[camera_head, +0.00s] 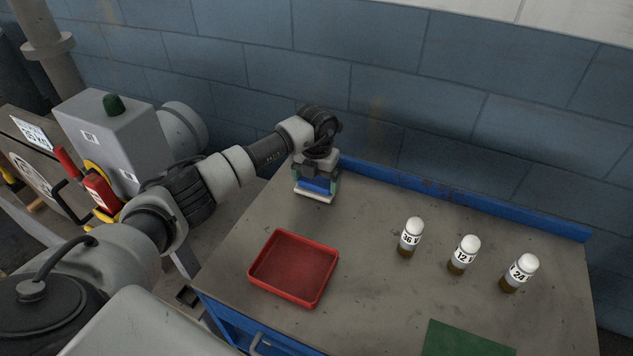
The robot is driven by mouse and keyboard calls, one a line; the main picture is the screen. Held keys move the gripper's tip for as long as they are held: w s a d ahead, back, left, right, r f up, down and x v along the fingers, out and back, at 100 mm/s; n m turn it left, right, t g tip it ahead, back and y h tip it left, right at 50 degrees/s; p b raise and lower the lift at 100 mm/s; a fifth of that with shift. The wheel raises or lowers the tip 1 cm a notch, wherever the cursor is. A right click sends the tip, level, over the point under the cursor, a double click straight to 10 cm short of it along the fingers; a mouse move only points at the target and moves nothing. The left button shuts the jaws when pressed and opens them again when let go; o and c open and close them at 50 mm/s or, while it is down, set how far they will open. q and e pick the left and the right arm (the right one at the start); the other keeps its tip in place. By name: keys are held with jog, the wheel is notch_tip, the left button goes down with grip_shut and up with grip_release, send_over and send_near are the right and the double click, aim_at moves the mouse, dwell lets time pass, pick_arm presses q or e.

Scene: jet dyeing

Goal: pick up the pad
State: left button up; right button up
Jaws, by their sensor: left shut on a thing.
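The pad (314,194) shows a blue upper part and a pale lower edge. It is at the back left of the workbench (372,270). My left gripper (316,181) points down over the pad and is shut on it, with a finger at each side of the blue part. I cannot tell whether the pad touches the bench top or hangs just above it. My right gripper is not in view.
A red tray (294,268) lies empty in front of the pad. Three labelled bottles with white caps (411,237) stand to the right. A green mat (465,340) lies at the front. A blue rim (460,203) and block wall bound the back.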

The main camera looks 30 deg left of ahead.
aim_at(318, 181)
pick_arm(q)
jog(key=r, duration=0.2)
jog(key=r+b, duration=0.1)
jog(key=shift+d+r, duration=0.2)
jog(key=shift+r, duration=0.2)
jog(key=s+d+r+b, duration=0.1)
jog(key=s+d+r, duration=0.1)
jog(key=d, duration=0.3)
jog(key=s+d+r+b, duration=0.1)
jog(key=s+d+r, duration=0.1)
jog(key=d+r, duration=0.2)
jog(key=shift+s+d+r, duration=0.35)
jog(key=shift+d, duration=0.35)
jog(key=o, duration=0.4)
jog(key=shift+c, duration=1.4)
